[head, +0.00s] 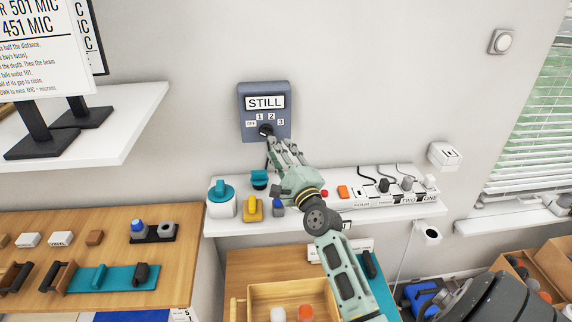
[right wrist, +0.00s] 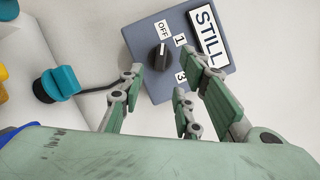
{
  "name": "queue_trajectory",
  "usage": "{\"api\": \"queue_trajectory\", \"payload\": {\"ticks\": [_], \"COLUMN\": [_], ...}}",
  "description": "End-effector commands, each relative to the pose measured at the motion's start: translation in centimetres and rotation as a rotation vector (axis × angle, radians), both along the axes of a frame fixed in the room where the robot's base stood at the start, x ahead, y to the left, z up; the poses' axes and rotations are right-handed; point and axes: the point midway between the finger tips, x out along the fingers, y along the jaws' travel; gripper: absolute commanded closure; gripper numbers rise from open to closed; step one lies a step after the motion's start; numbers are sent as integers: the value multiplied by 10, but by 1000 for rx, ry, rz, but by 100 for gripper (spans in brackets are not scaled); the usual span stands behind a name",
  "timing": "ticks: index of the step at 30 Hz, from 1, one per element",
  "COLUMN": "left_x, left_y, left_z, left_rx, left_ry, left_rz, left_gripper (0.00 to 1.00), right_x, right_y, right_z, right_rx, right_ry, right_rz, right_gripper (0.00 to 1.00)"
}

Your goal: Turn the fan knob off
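The fan knob (right wrist: 158,57) is black and sits on a blue-grey wall panel (head: 249,92) with a STILL sign and the labels OFF, 1, 2 and 3. In the right wrist view a pale mark on the knob appears to lie towards OFF. In the head view the knob (head: 266,130) is partly hidden by my fingers. My right gripper (head: 278,143) is just below the panel. In the right wrist view its fingers (right wrist: 165,82) are spread and empty, with the knob showing beyond the gap between them; contact is not visible. My left gripper is not in view.
A white shelf (head: 237,227) under the panel holds a teal-topped jar (head: 221,198), a yellow object (head: 252,208) and a power strip (head: 400,199) with plugs. A wooden table (head: 185,250) stands at left. The wall around the panel is clear.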

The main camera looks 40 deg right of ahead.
Motion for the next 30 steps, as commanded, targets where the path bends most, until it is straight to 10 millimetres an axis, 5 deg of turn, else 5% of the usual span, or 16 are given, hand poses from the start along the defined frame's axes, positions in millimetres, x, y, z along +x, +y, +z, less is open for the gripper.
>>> {"api": "queue_trajectory", "payload": {"ticks": [10,30], "left_x": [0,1], "left_y": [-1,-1], "left_z": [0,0], "left_rx": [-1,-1], "left_ry": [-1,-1], "left_rz": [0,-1], "left_gripper": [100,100], "right_x": [-52,-58], "right_y": [11,13], "right_z": [-10,-11], "right_rx": [-1,-2], "right_ry": [0,1], "right_rz": [1,2], "right_gripper": [69,69]}}
